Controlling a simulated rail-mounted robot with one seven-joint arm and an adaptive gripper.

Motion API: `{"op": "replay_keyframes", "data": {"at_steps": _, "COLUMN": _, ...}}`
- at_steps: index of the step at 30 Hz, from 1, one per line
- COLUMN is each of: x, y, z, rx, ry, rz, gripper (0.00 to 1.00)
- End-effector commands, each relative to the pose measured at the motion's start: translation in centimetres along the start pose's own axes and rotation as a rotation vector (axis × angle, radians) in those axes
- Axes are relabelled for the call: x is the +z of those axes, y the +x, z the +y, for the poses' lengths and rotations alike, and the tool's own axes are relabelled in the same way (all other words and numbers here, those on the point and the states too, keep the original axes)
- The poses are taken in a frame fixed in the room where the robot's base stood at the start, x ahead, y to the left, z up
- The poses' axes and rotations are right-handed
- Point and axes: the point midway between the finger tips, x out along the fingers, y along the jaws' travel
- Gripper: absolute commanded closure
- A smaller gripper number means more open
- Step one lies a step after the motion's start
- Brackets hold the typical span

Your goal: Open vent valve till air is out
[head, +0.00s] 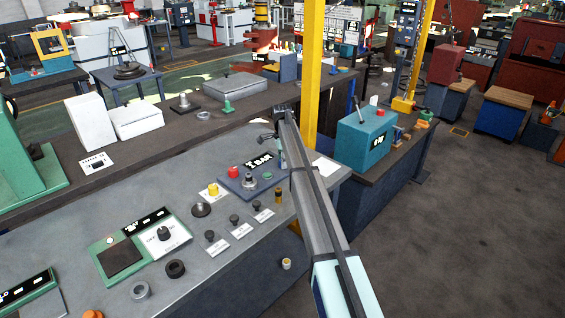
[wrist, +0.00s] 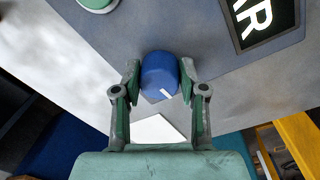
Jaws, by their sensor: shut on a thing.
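A blue round knob (wrist: 159,76) with a short white mark shows in the wrist view, on a grey surface. I take it for the vent valve, though no label on it shows. My gripper (wrist: 160,68) has one finger on each side of the knob and is shut on it. A black display with white letters ending in "AR" (wrist: 264,20) is up and to the right of the knob. In the head view the display (head: 261,160) sits on a dark blue panel (head: 228,182); its digits are too small to read surely. My arm hides the knob there.
On the grey bench (head: 150,200) in the head view, a red button (head: 233,172), a yellow knob (head: 213,189) and several black knobs stand near the panel. A yellow post (head: 313,70) rises close behind my arm. A teal box (head: 366,137) stands at right.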

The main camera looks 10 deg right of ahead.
Motion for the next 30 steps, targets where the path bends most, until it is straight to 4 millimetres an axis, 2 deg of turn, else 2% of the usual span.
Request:
{"op": "replay_keyframes", "data": {"at_steps": 16, "x": 0.01, "y": 0.12, "z": 0.06, "rx": 0.002, "ry": 0.03, "rz": -0.002, "gripper": 0.93}}
{"op": "replay_keyframes", "data": {"at_steps": 17, "x": 0.01, "y": 0.12, "z": 0.06, "rx": 0.002, "ry": 0.029, "rz": -0.002, "gripper": 0.55}}
{"op": "replay_keyframes", "data": {"at_steps": 18, "x": 0.01, "y": 0.12, "z": 0.06, "rx": 0.002, "ry": 0.029, "rz": -0.002, "gripper": 0.41}}
{"op": "replay_keyframes", "data": {"at_steps": 19, "x": 0.01, "y": 0.11, "z": 0.05, "rx": 0.002, "ry": 0.029, "rz": -0.002, "gripper": 0.33}}
{"op": "replay_keyframes", "data": {"at_steps": 30, "x": 0.0, "y": -0.2, "z": -0.01, "rx": 0.0, "ry": 0.029, "rz": -0.002, "gripper": 0.33}}
